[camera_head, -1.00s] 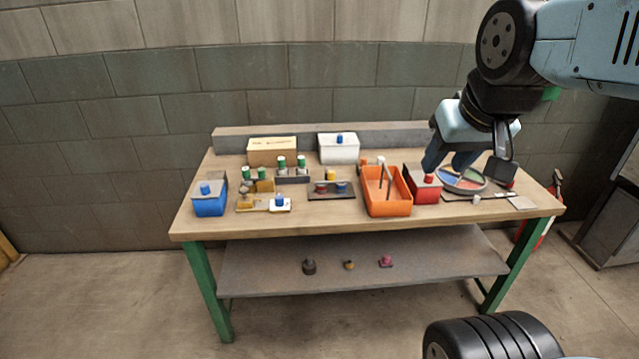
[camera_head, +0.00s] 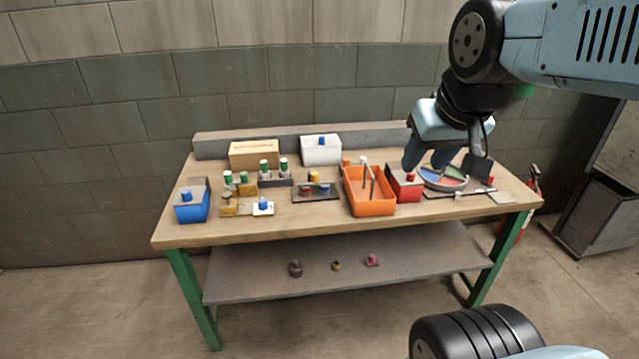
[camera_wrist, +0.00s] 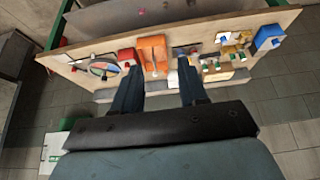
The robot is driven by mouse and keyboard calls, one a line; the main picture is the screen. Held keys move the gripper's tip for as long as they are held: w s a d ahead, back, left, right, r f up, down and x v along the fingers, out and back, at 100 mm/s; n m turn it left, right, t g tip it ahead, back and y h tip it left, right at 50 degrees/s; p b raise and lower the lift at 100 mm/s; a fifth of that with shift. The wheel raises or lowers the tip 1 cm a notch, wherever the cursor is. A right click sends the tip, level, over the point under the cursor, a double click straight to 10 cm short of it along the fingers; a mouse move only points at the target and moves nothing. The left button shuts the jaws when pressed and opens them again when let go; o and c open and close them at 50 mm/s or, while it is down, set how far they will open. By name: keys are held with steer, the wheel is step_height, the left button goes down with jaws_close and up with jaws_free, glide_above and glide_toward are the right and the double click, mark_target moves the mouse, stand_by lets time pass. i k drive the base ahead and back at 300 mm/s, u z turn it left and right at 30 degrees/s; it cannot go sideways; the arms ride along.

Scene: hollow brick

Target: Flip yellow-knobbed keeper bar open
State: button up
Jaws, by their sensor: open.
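A small yellow knob (camera_head: 314,176) stands at the back of a dark flat plate (camera_head: 316,195) on the workbench, behind a red and a blue knob. The bar under it is too small to make out. My gripper (camera_head: 440,163) is open and empty, pointing down at the right part of the bench, in front of the round coloured dial in the picture. In the wrist view my gripper (camera_wrist: 158,68) shows its two fingers spread, with the orange bin between them. The dark plate (camera_wrist: 182,50) is beside the right fingertip there, partly hidden.
An orange bin (camera_head: 368,205) with upright rods stands right of the plate. A red box (camera_head: 405,188) and the dial (camera_head: 443,180) are farther right. Green-topped posts (camera_head: 264,168), a white box (camera_head: 321,153) and a blue box (camera_head: 190,208) are around. The bench's front strip is clear.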

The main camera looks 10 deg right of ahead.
mark_target(314, 174)
steer(key=z, duration=1.5)
steer(key=k, duration=0.9)
steer(key=u, duration=0.95)
steer(key=i, duration=1)
